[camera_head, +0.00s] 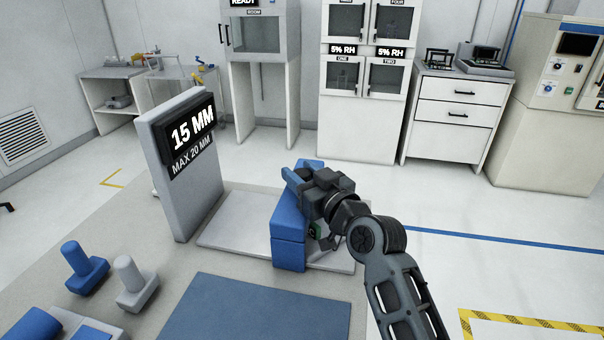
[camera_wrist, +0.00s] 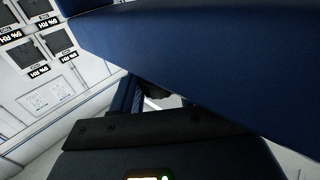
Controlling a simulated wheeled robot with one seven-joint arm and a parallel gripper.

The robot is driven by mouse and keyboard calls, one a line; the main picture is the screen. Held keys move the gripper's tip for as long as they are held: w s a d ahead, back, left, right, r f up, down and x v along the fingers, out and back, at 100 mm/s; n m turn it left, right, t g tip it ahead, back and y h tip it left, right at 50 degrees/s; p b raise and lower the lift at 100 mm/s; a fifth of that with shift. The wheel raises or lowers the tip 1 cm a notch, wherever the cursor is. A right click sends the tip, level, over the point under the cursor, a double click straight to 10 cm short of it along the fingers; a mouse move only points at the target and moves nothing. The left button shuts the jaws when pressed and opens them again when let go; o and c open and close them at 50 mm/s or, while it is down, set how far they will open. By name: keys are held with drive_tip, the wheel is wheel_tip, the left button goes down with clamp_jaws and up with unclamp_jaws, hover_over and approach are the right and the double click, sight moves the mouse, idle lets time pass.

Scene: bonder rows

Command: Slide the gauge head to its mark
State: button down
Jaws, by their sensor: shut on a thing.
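The gauge head is a blue block (camera_head: 288,240) standing on a pale base plate (camera_head: 235,216) in front of the grey display panel (camera_head: 178,190). The display (camera_head: 192,130) reads "15 MM" and "MAX 20 MM". My gripper (camera_head: 298,182) reaches in from the right and is shut on the upper part of the gauge head. The gripper covers part of the head's top and right side. In the wrist view, the dark blue head (camera_wrist: 200,60) fills the upper right, close to the camera, and the contact is mostly hidden. I cannot make out the mark.
A blue mat (camera_head: 260,310) lies in front of the gauge. A blue handled piece (camera_head: 84,268) and a grey one (camera_head: 135,285) stand at the left front. Cabinets (camera_head: 362,80) and a drawer unit (camera_head: 455,115) line the back wall. Floor is free at right.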

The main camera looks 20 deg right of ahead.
drive_tip(key=shift+a, duration=0.1)
drive_tip(key=w+a+p, duration=0.1)
drive_tip(key=w+a, duration=0.9)
drive_tip(key=a, duration=0.4)
drive_tip(key=shift+r, duration=0.1)
drive_tip(key=c, duration=0.7)
unclamp_jaws()
drive_tip(key=shift+w, duration=0.1)
drive_tip(key=shift+s+d+b, duration=0.1)
drive_tip(key=shift+s+d, duration=0.1)
drive_tip(key=shift+s, duration=1.1)
drive_tip(key=shift+s+d+b, duration=0.1)
drive_tip(key=shift+s+d, duration=0.05)
drive_tip(key=shift+s, duration=1.1)
drive_tip(key=shift+s+d+b, duration=0.1)
drive_tip(key=shift+s+d, duration=0.1)
drive_tip(key=shift+s, duration=1.1)
drive_tip(key=shift+s, duration=0.1)
